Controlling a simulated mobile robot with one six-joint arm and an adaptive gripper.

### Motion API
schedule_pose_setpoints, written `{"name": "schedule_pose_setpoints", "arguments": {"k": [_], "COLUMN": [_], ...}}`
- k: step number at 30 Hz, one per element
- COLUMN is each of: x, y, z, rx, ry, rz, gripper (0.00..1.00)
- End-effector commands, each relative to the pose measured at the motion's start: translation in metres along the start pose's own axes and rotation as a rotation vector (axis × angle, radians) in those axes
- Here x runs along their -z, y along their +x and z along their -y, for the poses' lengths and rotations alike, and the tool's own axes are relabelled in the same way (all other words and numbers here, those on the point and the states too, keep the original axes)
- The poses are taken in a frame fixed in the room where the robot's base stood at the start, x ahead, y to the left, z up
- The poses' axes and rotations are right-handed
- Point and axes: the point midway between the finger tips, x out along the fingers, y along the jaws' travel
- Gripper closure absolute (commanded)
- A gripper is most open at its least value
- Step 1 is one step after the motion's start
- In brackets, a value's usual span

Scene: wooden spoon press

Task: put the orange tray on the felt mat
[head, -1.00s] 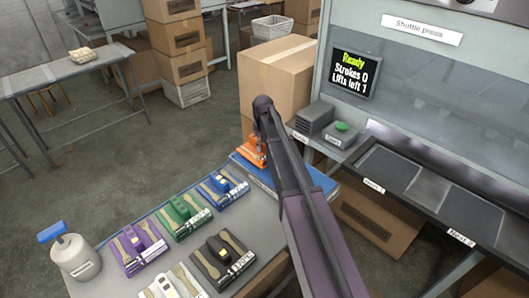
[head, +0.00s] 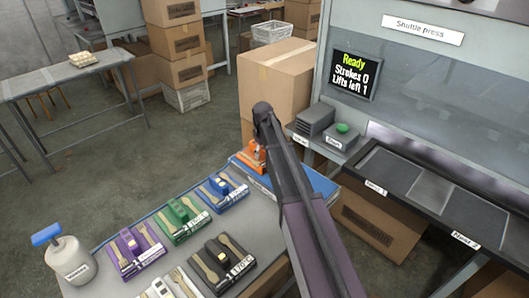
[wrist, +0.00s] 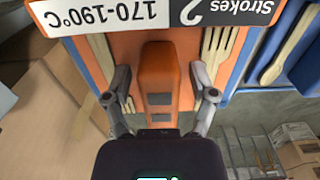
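The orange tray (head: 250,158) is at the far end of the grey table, partly hidden behind my arm. My gripper (wrist: 160,78) is open, one finger on each side of the handle, with a visible gap on both sides. A flat blue surface (head: 322,185) shows beside and under the orange tray. I cannot tell whether it is the felt mat.
Blue (head: 222,192), green (head: 183,217), purple (head: 136,247) and black (head: 222,262) trays stand close by on the table. A white bottle (head: 70,262) is at its left. The shuttle press (head: 430,85) and its dark nests are at the right; cardboard boxes (head: 275,85) stand behind.

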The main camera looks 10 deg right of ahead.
Motion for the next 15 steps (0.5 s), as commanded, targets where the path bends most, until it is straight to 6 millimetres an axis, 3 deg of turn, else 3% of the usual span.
{"name": "schedule_pose_setpoints", "arguments": {"k": [15], "x": [0.0002], "y": [-0.0048], "z": [0.0002], "rx": [0.000], "ry": [0.000], "rz": [0.000], "gripper": [0.23]}}
